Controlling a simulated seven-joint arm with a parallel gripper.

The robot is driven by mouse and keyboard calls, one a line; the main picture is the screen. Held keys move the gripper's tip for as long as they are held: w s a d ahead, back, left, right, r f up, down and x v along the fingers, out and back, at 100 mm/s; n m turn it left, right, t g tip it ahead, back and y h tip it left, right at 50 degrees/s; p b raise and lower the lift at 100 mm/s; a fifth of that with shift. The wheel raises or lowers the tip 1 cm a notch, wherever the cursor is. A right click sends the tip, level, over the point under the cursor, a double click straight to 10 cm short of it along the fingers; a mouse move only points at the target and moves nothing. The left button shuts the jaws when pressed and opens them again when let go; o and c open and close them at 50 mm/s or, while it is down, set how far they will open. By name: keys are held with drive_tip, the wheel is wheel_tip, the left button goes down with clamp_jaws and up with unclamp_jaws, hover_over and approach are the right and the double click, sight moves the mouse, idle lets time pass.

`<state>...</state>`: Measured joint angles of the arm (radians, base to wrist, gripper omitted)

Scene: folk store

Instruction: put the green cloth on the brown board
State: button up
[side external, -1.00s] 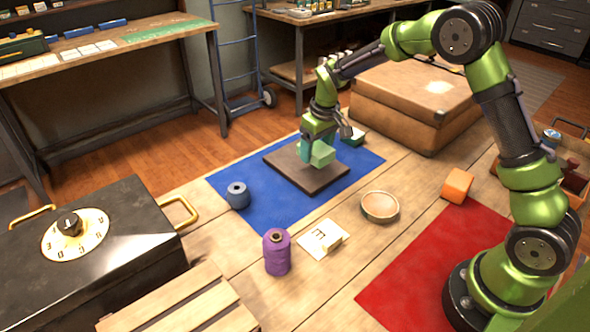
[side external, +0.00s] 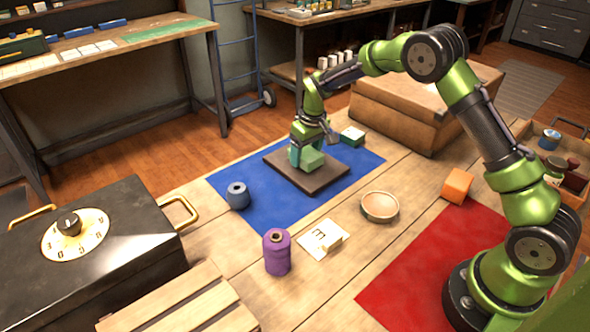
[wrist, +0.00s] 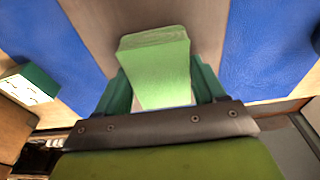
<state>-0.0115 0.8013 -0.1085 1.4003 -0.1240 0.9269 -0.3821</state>
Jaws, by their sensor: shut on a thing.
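The green cloth (side external: 309,159) is a light green folded block. My gripper (side external: 301,152) is shut on it over the brown board (side external: 325,181). The board lies flat on a blue mat (side external: 232,183).
A dark green box (side external: 352,136) stands just behind the board. A blue spool (side external: 238,195), purple thread cone (side external: 277,252), letter card (side external: 322,240), wooden bowl (side external: 380,206) and orange block (side external: 457,186) stand around. A large brown case (side external: 410,105) is at the back right.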

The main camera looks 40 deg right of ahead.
sight(311, 155)
drive_tip(key=o, duration=1)
drive_tip(key=shift+f, duration=0.1)
drive_tip(key=s+a+r+m+t, duration=0.1)
drive_tip(key=s+r, duration=0.3)
drive_tip(key=r, duration=0.6)
drive_tip(key=s+a+r, duration=0.1)
drive_tip(key=s+r, duration=0.3)
drive_tip(key=r, duration=0.5)
drive_tip(key=s+a+r+m+t, duration=0.1)
drive_tip(key=s, duration=0.6)
drive_tip(key=s+a+r+m+t+y, duration=0.1)
drive_tip(key=s+a+t, duration=0.1)
drive_tip(key=s, duration=0.6)
drive_tip(key=s+a+r+m+t+y, duration=0.1)
drive_tip(key=s, duration=0.6)
drive_tip(key=shift+s+a, duration=0.15)
